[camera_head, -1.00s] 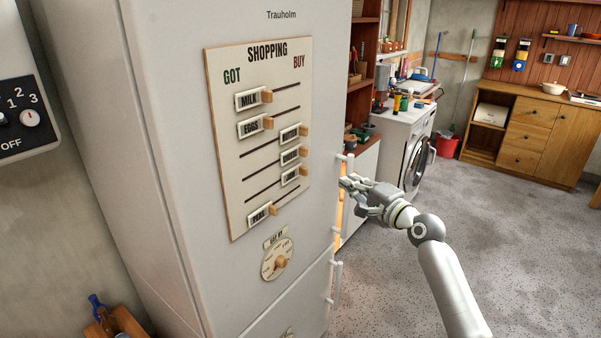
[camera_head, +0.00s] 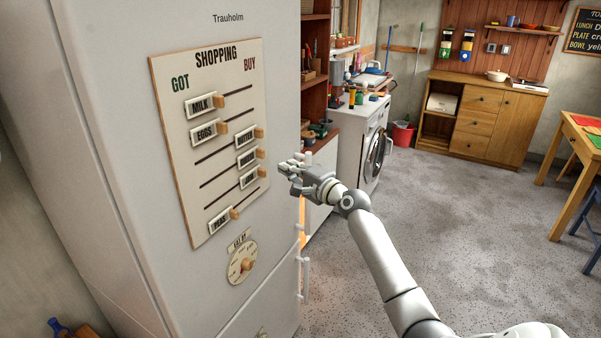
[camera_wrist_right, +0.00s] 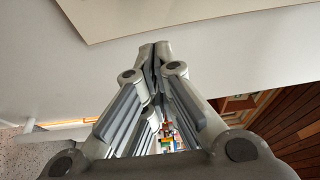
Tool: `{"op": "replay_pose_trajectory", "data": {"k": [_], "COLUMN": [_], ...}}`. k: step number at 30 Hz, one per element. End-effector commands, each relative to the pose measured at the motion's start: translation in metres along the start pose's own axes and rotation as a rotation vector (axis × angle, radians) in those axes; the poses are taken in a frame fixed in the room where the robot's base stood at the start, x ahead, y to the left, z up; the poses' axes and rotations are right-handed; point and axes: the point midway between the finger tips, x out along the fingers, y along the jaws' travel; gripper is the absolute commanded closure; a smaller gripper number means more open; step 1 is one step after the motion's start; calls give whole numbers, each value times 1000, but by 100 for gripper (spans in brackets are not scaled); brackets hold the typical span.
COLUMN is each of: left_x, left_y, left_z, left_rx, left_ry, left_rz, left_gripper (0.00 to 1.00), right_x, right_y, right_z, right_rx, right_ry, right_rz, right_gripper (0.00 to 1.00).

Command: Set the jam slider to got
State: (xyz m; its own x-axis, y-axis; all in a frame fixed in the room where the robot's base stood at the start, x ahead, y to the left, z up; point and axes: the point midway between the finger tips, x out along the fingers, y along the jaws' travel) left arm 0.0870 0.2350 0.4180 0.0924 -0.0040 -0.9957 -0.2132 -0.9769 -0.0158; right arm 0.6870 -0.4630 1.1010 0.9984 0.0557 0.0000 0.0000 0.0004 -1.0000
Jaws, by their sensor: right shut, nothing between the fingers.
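The shopping board (camera_head: 195,140) hangs on the white fridge door, with GOT on its left and BUY on its right. The jam slider (camera_head: 249,178) appears to be the fifth one down; its label is small and blurred. It sits at the BUY end, with its wooden knob (camera_head: 262,172) on its right. My right gripper (camera_head: 283,168) is shut and empty, just right of the board near the fridge's right edge, apart from the knob. In the right wrist view its fingers (camera_wrist_right: 160,50) meet, with the board's edge (camera_wrist_right: 120,35) beyond. My left gripper is out of view.
Milk (camera_head: 201,105), eggs (camera_head: 205,131) and peas (camera_head: 219,220) sit toward GOT. Butter (camera_head: 245,138) and the slider below it (camera_head: 246,158) sit toward BUY, close above jam. A round dial (camera_head: 242,262) is below the board. Fridge handles (camera_head: 305,275) project at right.

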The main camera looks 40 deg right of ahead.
Motion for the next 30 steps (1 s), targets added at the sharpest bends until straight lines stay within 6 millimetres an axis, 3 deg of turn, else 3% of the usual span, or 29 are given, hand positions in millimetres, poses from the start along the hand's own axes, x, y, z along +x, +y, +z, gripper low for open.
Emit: {"op": "replay_pose_trajectory", "data": {"k": [4, 6, 13, 30], "left_x": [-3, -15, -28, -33], "left_y": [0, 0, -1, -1], "left_z": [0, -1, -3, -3], "left_rx": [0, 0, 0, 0], "left_ry": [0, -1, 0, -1], "left_rz": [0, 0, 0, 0], "left_gripper": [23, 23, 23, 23], "right_x": [23, 18, 10, 7], "right_y": [-2, -4, -2, -1], "right_z": [0, 12, 33, 41], "right_rx": [1, 1, 1, 0], "right_ry": [0, -3, -1, -1], "right_rz": [-1, 1, 1, 1], "right_gripper": [100, 100, 100, 100]}}
